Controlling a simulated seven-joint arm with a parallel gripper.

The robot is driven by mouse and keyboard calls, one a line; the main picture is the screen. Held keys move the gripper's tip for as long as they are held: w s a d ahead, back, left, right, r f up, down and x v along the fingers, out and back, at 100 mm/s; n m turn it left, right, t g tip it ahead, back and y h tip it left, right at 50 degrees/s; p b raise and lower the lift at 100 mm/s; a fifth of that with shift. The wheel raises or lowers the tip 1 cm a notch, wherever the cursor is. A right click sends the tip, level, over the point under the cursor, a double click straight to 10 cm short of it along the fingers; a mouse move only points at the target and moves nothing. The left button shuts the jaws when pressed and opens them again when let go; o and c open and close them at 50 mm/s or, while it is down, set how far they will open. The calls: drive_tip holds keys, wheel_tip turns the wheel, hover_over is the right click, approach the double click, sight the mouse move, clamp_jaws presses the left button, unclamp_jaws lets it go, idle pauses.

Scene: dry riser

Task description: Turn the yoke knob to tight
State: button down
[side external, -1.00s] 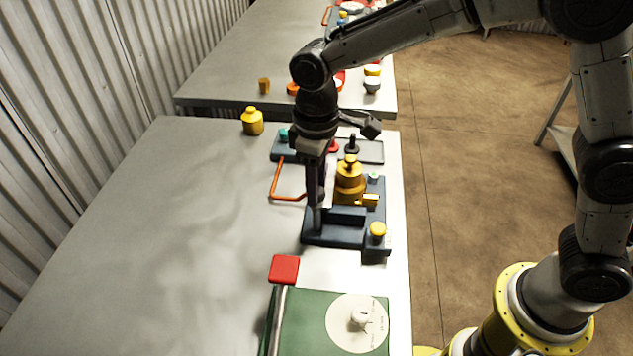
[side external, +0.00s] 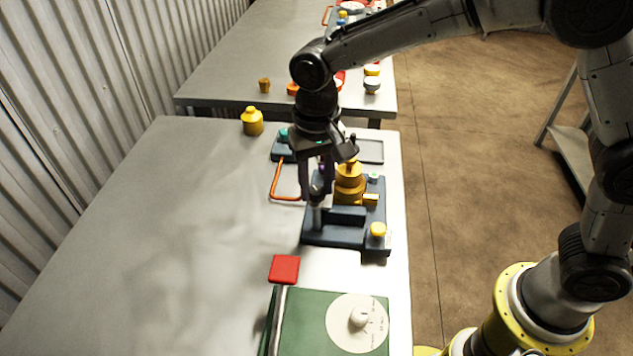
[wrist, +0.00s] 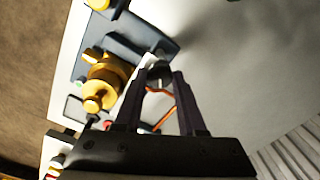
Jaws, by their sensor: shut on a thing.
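The blue-grey fixture (side external: 340,237) sits near the right edge of the front table and carries a brass valve body (side external: 349,186). A grey metal post (side external: 317,217) stands at the fixture's left side. My gripper (side external: 317,192) points down over this post, left of the brass body. In the wrist view, my gripper (wrist: 160,78) is shut on a small dark knob (wrist: 159,71), which appears to be the yoke knob. The fingers hide much of the knob, and I cannot read any tight mark.
A yellow knob (side external: 377,230) is at the fixture's front right corner. An orange handle (side external: 276,180) lies left of the fixture. A green box with a white dial (side external: 343,337) and a red block (side external: 284,269) stand in front. The table's left side is clear.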

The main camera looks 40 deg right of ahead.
sight(317, 190)
drive_tip(key=m, duration=0.4)
drive_tip(key=shift+r+m, duration=0.1)
drive_tip(key=shift+m, duration=0.2)
drive_tip(key=m, duration=0.4)
drive_tip(key=shift+m, duration=0.3)
drive_tip(key=c, duration=0.5)
unclamp_jaws()
wheel_tip(317, 190, up, 14)
idle(0.3)
drive_tip(key=shift+d, duration=0.1)
